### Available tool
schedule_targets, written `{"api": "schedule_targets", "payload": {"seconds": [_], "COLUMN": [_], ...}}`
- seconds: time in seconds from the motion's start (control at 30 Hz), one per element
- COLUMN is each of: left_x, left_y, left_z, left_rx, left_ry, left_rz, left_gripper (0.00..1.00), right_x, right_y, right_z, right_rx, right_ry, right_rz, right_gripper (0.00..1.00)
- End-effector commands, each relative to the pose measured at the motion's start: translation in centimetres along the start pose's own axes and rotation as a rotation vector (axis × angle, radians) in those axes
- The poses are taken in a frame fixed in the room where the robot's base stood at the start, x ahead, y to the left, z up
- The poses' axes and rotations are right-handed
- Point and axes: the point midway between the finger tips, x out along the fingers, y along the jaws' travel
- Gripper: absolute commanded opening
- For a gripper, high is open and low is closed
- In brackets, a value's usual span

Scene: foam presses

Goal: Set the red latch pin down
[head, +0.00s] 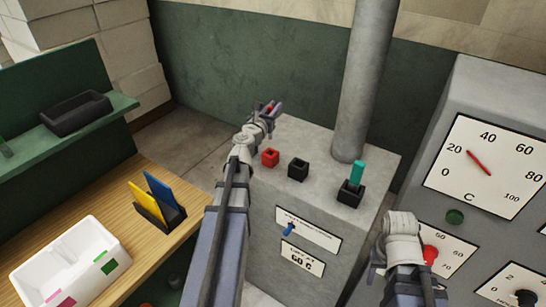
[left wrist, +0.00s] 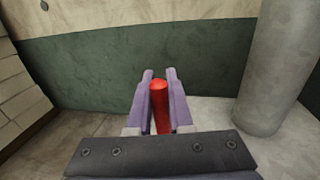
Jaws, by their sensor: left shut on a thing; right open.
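My left gripper (head: 270,108) is shut on the red latch pin (left wrist: 160,104), which stands between its purple fingers in the left wrist view. In the head view only a little of the pin (head: 271,105) shows. A teal pin (head: 357,172) stands upright in another black socket (head: 350,193). My right gripper (head: 402,224) is open at the lower right, its fingers mostly hidden by the wrist.
A thick grey column (head: 366,80) rises from the back of the cabinet (head: 325,205). A gauge panel (head: 484,165) stands at the right. A wooden bench (head: 120,205) at the left holds a white tray (head: 32,272) and a black holder with yellow and blue cards (head: 155,196).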

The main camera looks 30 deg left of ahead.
Motion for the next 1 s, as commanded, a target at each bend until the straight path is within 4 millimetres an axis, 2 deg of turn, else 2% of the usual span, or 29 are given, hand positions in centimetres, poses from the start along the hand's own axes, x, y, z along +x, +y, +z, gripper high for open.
{"api": "schedule_targets", "payload": {"seconds": [0.17, 0.53, 0.8, 1.0], "left_x": [0.0, 0.0, 0.0, 0.0], "left_y": [0.0, 0.0, 0.0, 0.0], "left_z": [-0.9, -6.1, -6.5, -8.6], "left_rx": [0.0, 0.0, 0.0, 0.0], "left_ry": [0.0, 0.0, 0.0, 0.0], "left_rz": [0.0, 0.0, 0.0, 0.0], "left_gripper": [0.0, 0.0, 0.0, 0.0], "right_x": [0.9, 6.1, 6.4, 8.5], "right_y": [-0.1, -0.6, -0.6, -0.8], "right_z": [0.0, -0.3, -0.4, -0.5], "right_rx": [-0.001, -0.003, -0.002, -0.002], "right_ry": [0.0, 0.0, 0.0, 0.0], "right_rz": [0.0, 0.001, 0.001, 0.001], "right_gripper": [0.5, 0.5, 0.5, 0.5]}}
